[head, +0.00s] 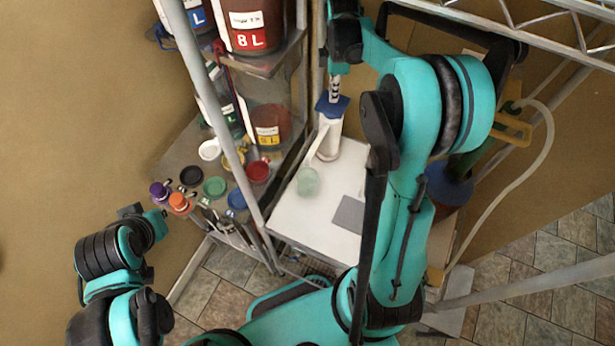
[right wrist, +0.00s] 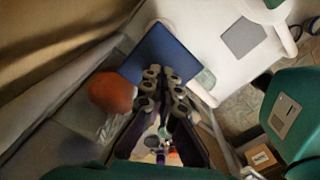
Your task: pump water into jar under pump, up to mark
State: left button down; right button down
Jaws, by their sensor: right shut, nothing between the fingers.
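The pump (head: 329,140) stands on the white table, a white body with a blue square top (head: 334,105) and a white spout slanting down to the left. A small pale green, see-through jar (head: 308,182) stands below the spout end; its mark and water level are too small to make out. My right gripper (head: 334,92) is shut and empty over the blue top; I cannot tell if it touches. In the right wrist view the shut fingers (right wrist: 166,82) lie in front of the blue top (right wrist: 160,52), with the jar (right wrist: 206,78) just beyond. My left gripper (head: 148,214) is far left, away from the pump, its jaws unclear.
A grey square (head: 349,214) lies on the white table (head: 300,215). Left of it, a shelf holds labelled buckets (head: 252,25) above several coloured lids (head: 215,187). A grey post (head: 222,125) crosses in front. A pale hose (head: 540,150) hangs at the right.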

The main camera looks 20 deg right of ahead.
jog(key=shift+f+b, duration=1.4)
jog(key=shift+f, duration=0.6)
jog(key=shift+r+p, duration=1.65)
jog(key=shift+r, duration=0.8)
jog(key=shift+f+b, duration=1.25)
jog(key=shift+f, duration=0.45)
jog(key=shift+r+p, duration=1.1)
jog(key=shift+r, duration=0.6)
jog(key=shift+r+p, duration=1.75)
jog(key=shift+r, duration=0.8)
